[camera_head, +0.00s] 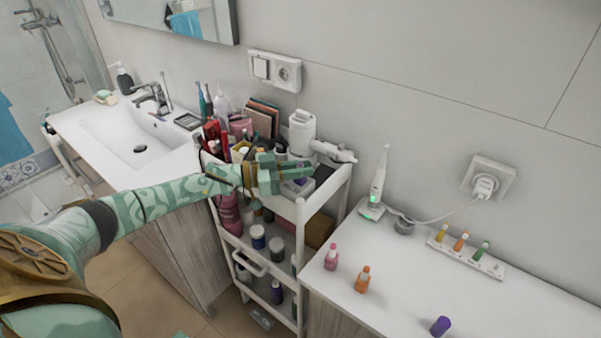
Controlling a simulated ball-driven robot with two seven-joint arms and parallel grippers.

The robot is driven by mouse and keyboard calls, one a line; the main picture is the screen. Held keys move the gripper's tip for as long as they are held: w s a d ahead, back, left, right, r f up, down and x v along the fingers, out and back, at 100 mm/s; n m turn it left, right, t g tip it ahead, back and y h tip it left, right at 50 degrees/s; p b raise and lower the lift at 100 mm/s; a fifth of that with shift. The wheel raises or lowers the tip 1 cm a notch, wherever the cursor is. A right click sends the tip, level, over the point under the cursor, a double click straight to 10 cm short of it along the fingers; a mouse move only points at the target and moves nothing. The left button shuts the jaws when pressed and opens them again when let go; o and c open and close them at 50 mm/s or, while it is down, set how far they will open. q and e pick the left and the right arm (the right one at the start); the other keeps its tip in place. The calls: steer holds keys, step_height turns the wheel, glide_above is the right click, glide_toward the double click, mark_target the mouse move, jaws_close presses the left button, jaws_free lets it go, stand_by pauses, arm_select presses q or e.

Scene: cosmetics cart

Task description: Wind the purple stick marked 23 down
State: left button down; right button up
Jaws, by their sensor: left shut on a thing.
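My left arm reaches in from the left, and its teal gripper (292,178) is over the front of the cart's top tray. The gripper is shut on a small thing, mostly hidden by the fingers. A bit of purple (301,166) shows at the fingertips, which looks like part of the purple stick. The mark 23 cannot be read, and I cannot tell how far the stick is wound out. My right gripper is not in view.
The white cart (306,212) is crowded with bottles and cosmetics; a white hair dryer (302,132) stands at its back. On the right counter (400,285) are a toothbrush charger (373,208), a strip of small bottles (466,250), and loose pink, orange and purple (441,326) ones.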

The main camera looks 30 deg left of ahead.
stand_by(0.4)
arm_select(q)
steer(key=c, duration=1.4)
jaws_free()
steer(key=v, duration=1.6)
steer(key=shift+a, duration=0.2)
